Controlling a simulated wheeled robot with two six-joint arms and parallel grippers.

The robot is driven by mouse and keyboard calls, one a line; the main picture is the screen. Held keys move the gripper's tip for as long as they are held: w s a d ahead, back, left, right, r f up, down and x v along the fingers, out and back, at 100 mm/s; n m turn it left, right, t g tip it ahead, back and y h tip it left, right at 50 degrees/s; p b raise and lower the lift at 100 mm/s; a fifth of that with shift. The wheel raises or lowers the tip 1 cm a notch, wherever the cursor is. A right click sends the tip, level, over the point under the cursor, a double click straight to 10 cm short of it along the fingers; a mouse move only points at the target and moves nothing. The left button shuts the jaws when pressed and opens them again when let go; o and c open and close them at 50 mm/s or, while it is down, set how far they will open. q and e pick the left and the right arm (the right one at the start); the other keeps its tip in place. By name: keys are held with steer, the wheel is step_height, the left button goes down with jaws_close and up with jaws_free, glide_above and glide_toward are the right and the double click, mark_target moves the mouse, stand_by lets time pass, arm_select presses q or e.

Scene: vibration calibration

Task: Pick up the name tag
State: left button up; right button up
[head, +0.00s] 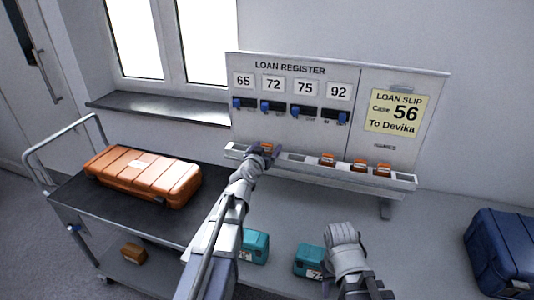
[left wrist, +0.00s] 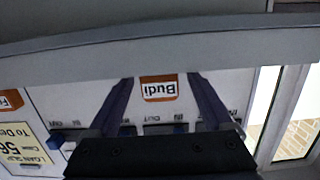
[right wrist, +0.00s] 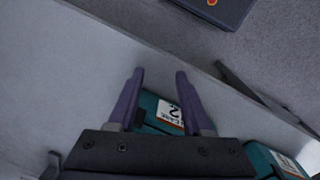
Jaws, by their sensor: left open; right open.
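An orange and white name tag reading "Budi" (left wrist: 158,89) shows upside down in the left wrist view, between the fingers of my left gripper (left wrist: 160,82). In the head view the left gripper (head: 262,152) is at the left part of the ledge under the loan board, with an orange tag (head: 267,147) at its fingers. The jaws are open; contact with the tag cannot be told. More orange tags (head: 356,165) stand in the ledge's right part. My right gripper (right wrist: 160,78) is open and empty above the table, with a teal case (right wrist: 158,108) beyond its fingers.
The loan register board (head: 345,80) carries several number cards with blue pieces below them, and a slip (head: 393,112) reading "Case 56 To Devika". Teal cases (head: 308,259) and a navy case (head: 503,250) stand on the table. An orange case (head: 145,172) lies on the cart at left.

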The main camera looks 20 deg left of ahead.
mark_target(267, 144)
arm_select(q)
steer(key=shift+s, duration=0.1)
jaws_close()
stand_by(0.5)
steer(key=shift+r, duration=0.25)
arm_select(e)
steer(key=shift+r, duration=0.2)
arm_select(q)
step_height(267, 144, up, 18)
steer(key=p, duration=1.8)
steer(key=shift+f, duration=0.2)
arm_select(e)
step_height(267, 144, up, 18)
steer(key=shift+f, duration=0.2)
